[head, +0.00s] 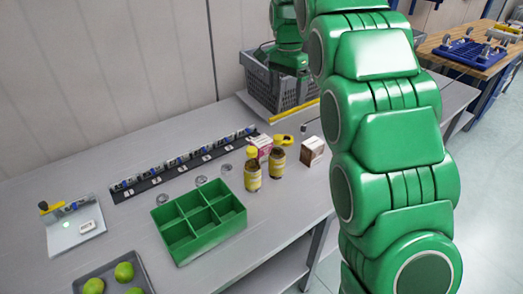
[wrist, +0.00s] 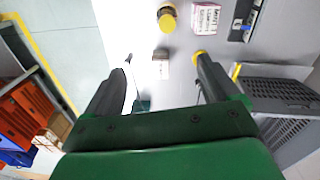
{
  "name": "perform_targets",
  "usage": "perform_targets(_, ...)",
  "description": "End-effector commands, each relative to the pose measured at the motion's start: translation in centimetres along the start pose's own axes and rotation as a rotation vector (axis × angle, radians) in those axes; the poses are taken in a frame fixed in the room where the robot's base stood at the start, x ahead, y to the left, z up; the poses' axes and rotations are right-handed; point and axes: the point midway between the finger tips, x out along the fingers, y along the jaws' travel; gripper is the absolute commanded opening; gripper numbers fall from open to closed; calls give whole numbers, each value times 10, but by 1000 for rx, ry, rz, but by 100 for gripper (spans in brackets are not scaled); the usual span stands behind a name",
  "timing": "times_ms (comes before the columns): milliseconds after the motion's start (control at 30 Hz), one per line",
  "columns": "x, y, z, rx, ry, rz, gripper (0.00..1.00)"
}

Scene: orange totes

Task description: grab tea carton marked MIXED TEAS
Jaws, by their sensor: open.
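A small brown-and-white carton (head: 312,151) stands on the grey table, right of two yellow-lidded jars. In the wrist view the same small carton (wrist: 161,62) appears between the fingertips, beyond them and not visibly touched. A second carton, pink and white (head: 262,143), stands behind the jars; it shows near the top of the wrist view (wrist: 206,17). The lettering is too small to tell which is marked MIXED TEAS. My gripper (wrist: 165,60) is open and empty.
The jars (head: 253,175) (head: 277,163) stand beside a green divided tray (head: 198,222). A grey crate (head: 262,85) stands at the back. The table's front edge lies close to the brown carton.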

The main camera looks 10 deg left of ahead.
Motion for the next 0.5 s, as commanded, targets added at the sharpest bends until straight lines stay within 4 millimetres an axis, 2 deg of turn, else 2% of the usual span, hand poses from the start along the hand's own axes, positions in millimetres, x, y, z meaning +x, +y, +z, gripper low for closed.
perform_targets(33,6,-12,-2,8,0,-1,88)
perform_targets(200,17,-48,-5,49,4,-13,88)
perform_targets(500,31,-82,-5,90,4,-24,88)
